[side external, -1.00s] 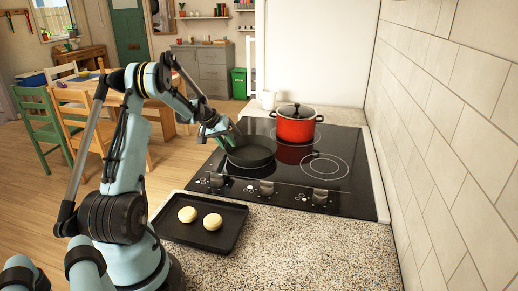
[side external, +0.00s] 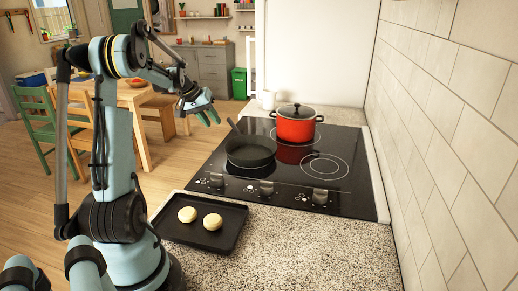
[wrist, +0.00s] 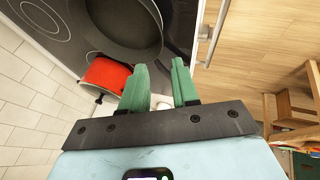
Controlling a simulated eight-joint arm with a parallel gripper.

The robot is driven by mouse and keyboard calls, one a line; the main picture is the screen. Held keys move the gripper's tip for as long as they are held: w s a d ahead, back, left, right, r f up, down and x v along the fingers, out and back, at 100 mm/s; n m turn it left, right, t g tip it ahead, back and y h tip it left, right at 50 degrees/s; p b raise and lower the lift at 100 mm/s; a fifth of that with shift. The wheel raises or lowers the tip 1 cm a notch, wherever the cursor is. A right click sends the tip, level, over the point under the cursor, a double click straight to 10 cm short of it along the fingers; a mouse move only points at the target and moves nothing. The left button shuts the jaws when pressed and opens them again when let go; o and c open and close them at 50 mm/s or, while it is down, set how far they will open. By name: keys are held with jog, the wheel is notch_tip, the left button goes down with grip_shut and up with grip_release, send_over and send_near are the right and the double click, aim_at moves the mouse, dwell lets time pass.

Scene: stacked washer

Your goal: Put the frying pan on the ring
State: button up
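The dark frying pan (side external: 250,153) sits flat on the black cooktop (side external: 338,187), over its front-left area, with its handle (side external: 234,126) pointing to the back left. The pan also shows in the wrist view (wrist: 124,25). It covers most of whatever ring lies under it. A bare ring (side external: 324,167) shows to its right. My gripper (side external: 207,117) is up and to the left of the pan, apart from the handle. In the wrist view its green fingertips (wrist: 164,72) are spread with nothing between them.
A red lidded pot (side external: 296,124) stands on the cooktop behind the pan. A black tray (side external: 225,228) with two pale round pieces lies on the counter in front. A white mug (side external: 268,98) stands beyond the cooktop. A tiled wall (side external: 452,130) bounds the right side.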

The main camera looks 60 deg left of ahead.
jog(key=w+d+r+m, duration=0.2)
jog(key=w+d, duration=0.1)
jog(key=d, duration=0.7)
jog(key=w+d+r+m, duration=0.2)
jog(key=d+r, duration=0.1)
jog(key=d, duration=0.7)
jog(key=s+d+f+m, duration=0.1)
jog(key=s+d+m, duration=0.2)
jog(key=d, duration=0.7)
jog(key=s+d+f+m+t+h, duration=0.1)
jog(key=s+d+f+m, duration=0.1)
jog(key=d, duration=0.9)
jog(key=shift+s+d+f+m, duration=0.15)
jog(key=shift+s+d+m, duration=0.15)
jog(key=shift+s+m, duration=0.7)
